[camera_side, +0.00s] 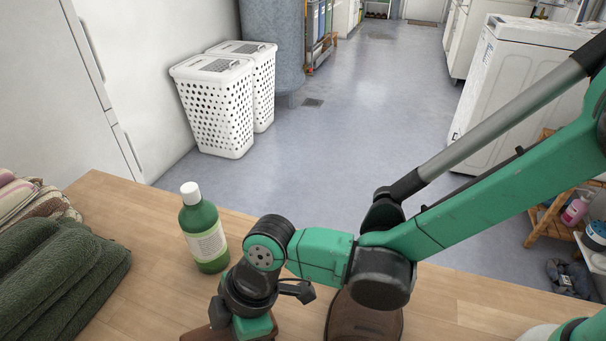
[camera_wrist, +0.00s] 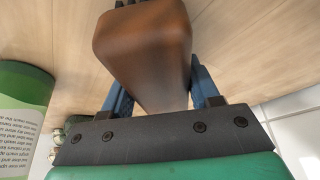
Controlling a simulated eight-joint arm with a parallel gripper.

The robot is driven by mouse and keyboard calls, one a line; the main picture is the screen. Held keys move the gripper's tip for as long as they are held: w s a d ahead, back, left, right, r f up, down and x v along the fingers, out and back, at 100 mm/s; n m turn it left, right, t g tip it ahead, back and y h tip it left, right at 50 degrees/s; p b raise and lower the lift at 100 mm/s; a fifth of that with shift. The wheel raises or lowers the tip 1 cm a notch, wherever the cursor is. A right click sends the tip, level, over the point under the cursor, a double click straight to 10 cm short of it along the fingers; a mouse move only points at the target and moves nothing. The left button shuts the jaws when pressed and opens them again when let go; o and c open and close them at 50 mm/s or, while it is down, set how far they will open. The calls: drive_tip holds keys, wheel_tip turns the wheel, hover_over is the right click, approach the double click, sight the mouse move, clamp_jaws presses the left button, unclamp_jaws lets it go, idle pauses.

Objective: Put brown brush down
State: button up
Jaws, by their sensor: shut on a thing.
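I cannot tell whether the brush touches the table.
A green bottle (camera_side: 204,232) stands close behind my gripper, left of it in the wrist view (camera_wrist: 22,105). Folded dark green towels (camera_side: 60,275) lie at the left. A brown object (camera_side: 362,322) sits to the right, partly cut off. Bare wood lies between towels and bottle.

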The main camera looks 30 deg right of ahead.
drive_tip(key=shift+f, duration=0.15)
drive_tip(key=o, duration=1.1)
drive_tip(key=v, duration=1.2)
drive_tip(key=w+d+r+m+t+h, duration=0.1)
drive_tip(key=d+m+t+h, duration=0.1)
drive_tip(key=d+m, duration=0.7)
drive_tip(key=d+r+m+t+h, duration=0.1)
drive_tip(key=d+m+t, duration=0.4)
drive_tip(key=d, duration=1.3)
drive_tip(key=m+h, duration=0.1)
drive_tip(key=m, duration=0.3)
drive_tip(key=shift+w+d+r+h, duration=0.3)
drive_tip(key=shift+w+d, duration=0.05)
drive_tip(key=shift+w, duration=0.05)
